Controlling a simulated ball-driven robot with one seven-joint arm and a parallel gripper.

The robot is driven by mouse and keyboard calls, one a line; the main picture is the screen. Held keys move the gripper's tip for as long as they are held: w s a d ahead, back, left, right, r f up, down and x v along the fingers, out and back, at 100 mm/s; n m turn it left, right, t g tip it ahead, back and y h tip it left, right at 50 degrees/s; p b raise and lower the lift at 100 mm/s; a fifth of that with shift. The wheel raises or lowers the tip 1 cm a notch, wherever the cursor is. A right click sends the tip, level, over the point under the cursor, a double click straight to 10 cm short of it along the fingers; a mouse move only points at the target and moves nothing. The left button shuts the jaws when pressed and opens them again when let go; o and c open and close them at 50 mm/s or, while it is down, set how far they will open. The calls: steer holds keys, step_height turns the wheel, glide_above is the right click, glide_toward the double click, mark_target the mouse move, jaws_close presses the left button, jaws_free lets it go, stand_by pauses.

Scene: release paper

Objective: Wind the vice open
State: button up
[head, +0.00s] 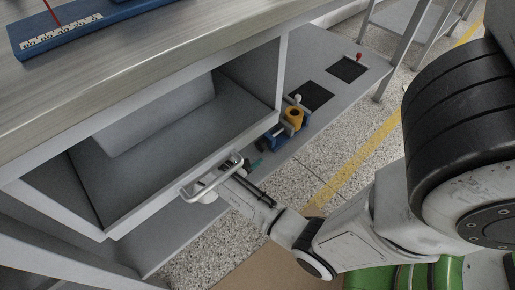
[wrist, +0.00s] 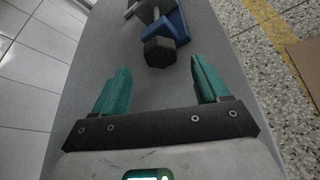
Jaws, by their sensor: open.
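A small blue vice (head: 276,139) sits on the grey lower shelf, beside the open bay under the bench. In the wrist view the blue vice (wrist: 179,27) is at the top centre, with a dark, many-sided block (wrist: 159,52) at its near end and a grey metal bar beside it. I cannot tell how wide the vice jaws stand. My gripper (wrist: 160,72) is open, its two teal fingers apart with nothing between them. The dark block lies just beyond the fingertips, near the middle of the gap. In the head view my gripper (head: 254,164) is just short of the vice, partly hidden by the wrist.
An orange cylinder (head: 293,115) stands just behind the vice. Two dark square pads (head: 309,95) lie farther along the shelf (head: 330,118). The open bay's front edge (head: 232,142) runs close beside my wrist. Speckled floor with a yellow line (head: 352,160) lies to the right.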

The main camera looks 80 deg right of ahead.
mark_target(259, 146)
steer(key=b+x, duration=0.1)
steer(key=x, duration=0.4)
steer(key=shift+s+d+f+b, duration=0.1)
steer(key=shift+s+d+b, duration=0.05)
steer(key=shift+d+b, duration=0.2)
steer(key=c, duration=1)
steer(key=shift+p, duration=0.45)
